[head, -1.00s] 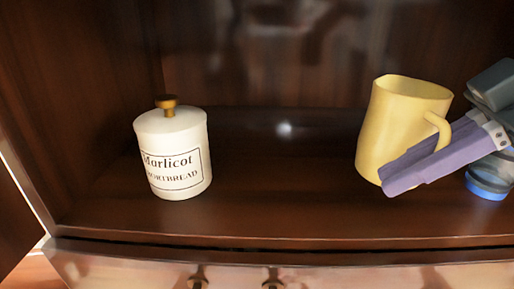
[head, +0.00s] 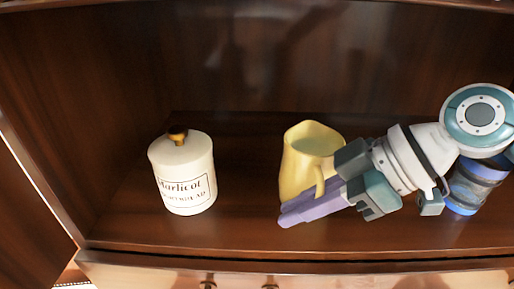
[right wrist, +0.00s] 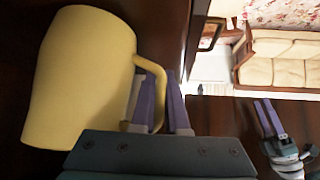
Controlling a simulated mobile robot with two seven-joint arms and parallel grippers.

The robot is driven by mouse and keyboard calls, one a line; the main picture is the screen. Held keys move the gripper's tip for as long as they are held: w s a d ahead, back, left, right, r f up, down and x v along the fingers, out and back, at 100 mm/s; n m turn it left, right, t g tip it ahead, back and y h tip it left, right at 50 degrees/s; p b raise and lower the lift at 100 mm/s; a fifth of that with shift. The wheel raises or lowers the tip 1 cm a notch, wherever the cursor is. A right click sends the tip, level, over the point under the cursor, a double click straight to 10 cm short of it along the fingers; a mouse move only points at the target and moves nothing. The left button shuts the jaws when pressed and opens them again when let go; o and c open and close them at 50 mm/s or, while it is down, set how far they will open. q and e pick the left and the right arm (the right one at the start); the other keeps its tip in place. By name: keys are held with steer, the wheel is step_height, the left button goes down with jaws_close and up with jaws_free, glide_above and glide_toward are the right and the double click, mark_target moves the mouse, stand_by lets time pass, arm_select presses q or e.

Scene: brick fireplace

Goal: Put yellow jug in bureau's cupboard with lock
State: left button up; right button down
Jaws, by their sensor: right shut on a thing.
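The yellow jug (head: 305,162) is inside the dark wooden cupboard compartment, right of its middle in the head view. It stands nearly upright with its handle towards the right; I cannot tell whether its base touches the shelf (head: 245,228). My right gripper (head: 316,203) reaches in from the right and is shut on the jug's handle. The right wrist view shows the jug (right wrist: 80,80) close up at left, its handle between the purple fingers. My left gripper (right wrist: 268,118) shows small at the lower right there, empty and apart from the jug; its opening is unclear.
A white lidded shortbread canister (head: 186,180) stands on the same shelf to the left, with bare shelf between it and the jug. An open door (head: 30,200) is at far left. A pale sofa (right wrist: 280,60) stands in the room behind.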

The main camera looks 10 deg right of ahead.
steer(key=shift+f, duration=0.1)
steer(key=c, duration=0.9)
jaws_free()
